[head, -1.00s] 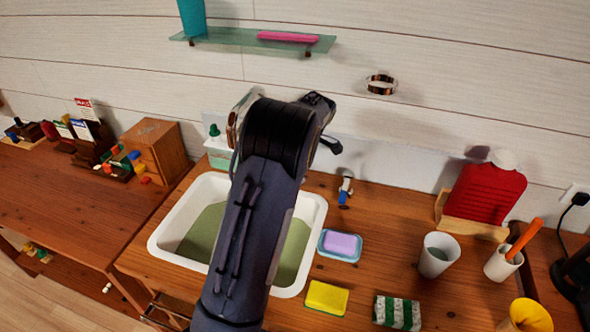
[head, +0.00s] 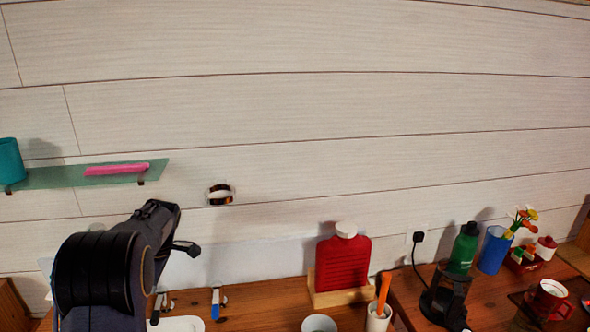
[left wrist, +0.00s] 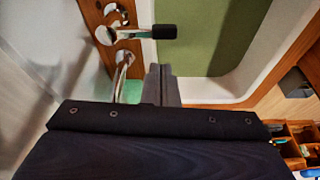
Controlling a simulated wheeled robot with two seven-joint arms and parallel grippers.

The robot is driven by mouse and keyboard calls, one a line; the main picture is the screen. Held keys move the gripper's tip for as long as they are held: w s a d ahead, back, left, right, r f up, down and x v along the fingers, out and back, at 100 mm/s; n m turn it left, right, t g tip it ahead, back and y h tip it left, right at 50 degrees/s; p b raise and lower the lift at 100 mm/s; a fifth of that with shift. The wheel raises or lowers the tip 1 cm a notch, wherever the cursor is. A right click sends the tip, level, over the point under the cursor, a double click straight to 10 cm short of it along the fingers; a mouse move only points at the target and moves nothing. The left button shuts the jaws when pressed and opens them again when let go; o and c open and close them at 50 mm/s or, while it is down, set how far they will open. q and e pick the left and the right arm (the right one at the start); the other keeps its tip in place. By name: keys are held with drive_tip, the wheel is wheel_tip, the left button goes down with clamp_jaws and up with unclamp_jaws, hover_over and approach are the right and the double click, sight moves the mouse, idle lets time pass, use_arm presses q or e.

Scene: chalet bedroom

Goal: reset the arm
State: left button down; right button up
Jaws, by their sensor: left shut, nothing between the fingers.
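My left arm (head: 100,275), dark with a black wrist joint, rises at the lower left of the head view in front of the counter and wall. My left gripper (left wrist: 161,85) shows in the left wrist view as two grey fingers pressed together, with nothing between them. Its fingers appear over the near edge of a white sink (left wrist: 242,82) with a green bottom. Whether they touch anything there I cannot tell.
A glass shelf (head: 70,176) with a pink item (head: 117,168) hangs on the wall at left. On the counter are a red bottle (head: 342,262) on a wooden stand, a white cup (head: 319,324), a green bottle (head: 464,248) and a red mug (head: 549,299). The upper wall is bare.

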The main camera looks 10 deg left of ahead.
use_arm(q)
drive_tip(key=s+d+r+m+t+h, duration=0.2)
drive_tip(key=s+d+m, duration=0.7)
drive_tip(key=s, duration=0.5)
drive_tip(key=s+d+r+m+t+h, duration=0.3)
drive_tip(key=s+d+m, duration=0.6)
drive_tip(key=s+d, duration=0.4)
drive_tip(key=shift+s+r+m+t+h, duration=0.2)
drive_tip(key=shift+s+m+t+h, duration=0.2)
drive_tip(key=shift+s+t+h, duration=0.5)
